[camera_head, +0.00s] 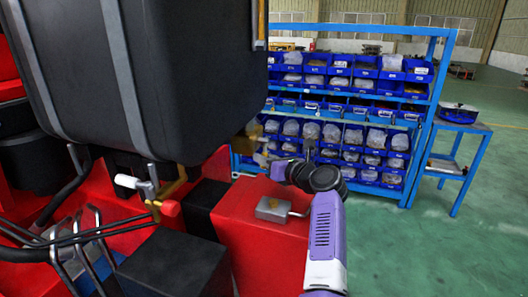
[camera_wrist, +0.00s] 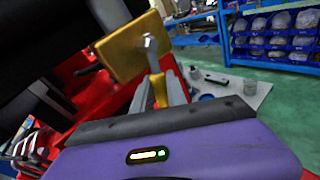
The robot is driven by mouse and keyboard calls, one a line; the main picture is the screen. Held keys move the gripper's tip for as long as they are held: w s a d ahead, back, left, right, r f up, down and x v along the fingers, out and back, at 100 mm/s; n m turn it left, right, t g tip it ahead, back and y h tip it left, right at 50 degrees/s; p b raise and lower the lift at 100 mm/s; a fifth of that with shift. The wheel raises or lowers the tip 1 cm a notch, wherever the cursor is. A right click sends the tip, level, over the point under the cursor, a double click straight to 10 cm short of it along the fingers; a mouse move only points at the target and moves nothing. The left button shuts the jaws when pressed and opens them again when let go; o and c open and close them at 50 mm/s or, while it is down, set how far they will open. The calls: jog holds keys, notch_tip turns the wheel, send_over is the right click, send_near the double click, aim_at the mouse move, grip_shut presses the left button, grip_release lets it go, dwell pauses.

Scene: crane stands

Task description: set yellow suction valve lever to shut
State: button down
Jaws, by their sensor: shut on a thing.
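The yellow suction valve lever (camera_wrist: 159,92) stands between the two fingers of my gripper (camera_wrist: 158,86) in the wrist view. The fingers are shut on it. The lever's upper end meets a silver stem on a yellow-brass valve block (camera_wrist: 125,55). In the head view my gripper (camera_head: 264,160) reaches left to the brass valve (camera_head: 246,138) under the right end of the black tank. The lever itself is too small and covered to make out clearly there.
The black tank (camera_head: 200,75) hangs close above the valve.

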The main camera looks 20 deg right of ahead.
dwell(0.3)
jog(key=c, duration=1.3)
grip_release()
jog(key=shift+s, duration=0.15)
jog(key=shift+b+v, duration=0.6)
jog(key=shift+v, duration=3.2)
jog(key=shift+c, duration=0.3)
